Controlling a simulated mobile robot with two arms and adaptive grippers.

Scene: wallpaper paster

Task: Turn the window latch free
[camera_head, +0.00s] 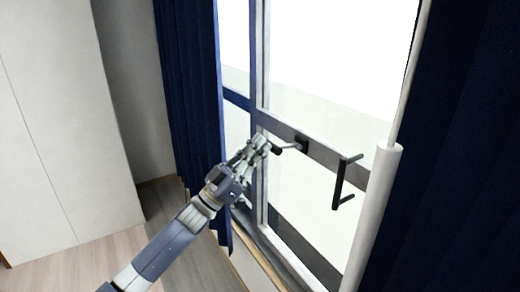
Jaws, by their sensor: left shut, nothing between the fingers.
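The window latch (302,142) is a small dark block on the grey horizontal window bar. A thin light lever runs left from it to a dark knob (277,151). My left gripper (265,143) comes in from the lower left and is shut and empty. Its fingertips are just left of the knob; I cannot tell whether they touch it. The gripper covers part of the window frame behind it. My right gripper is not in view.
A dark bar handle (338,185) sticks out from the window to the right of the latch. Dark blue curtains hang at left (188,90) and right (455,170). A white vertical pole (374,215) stands at right. A wooden sill (258,255) runs below.

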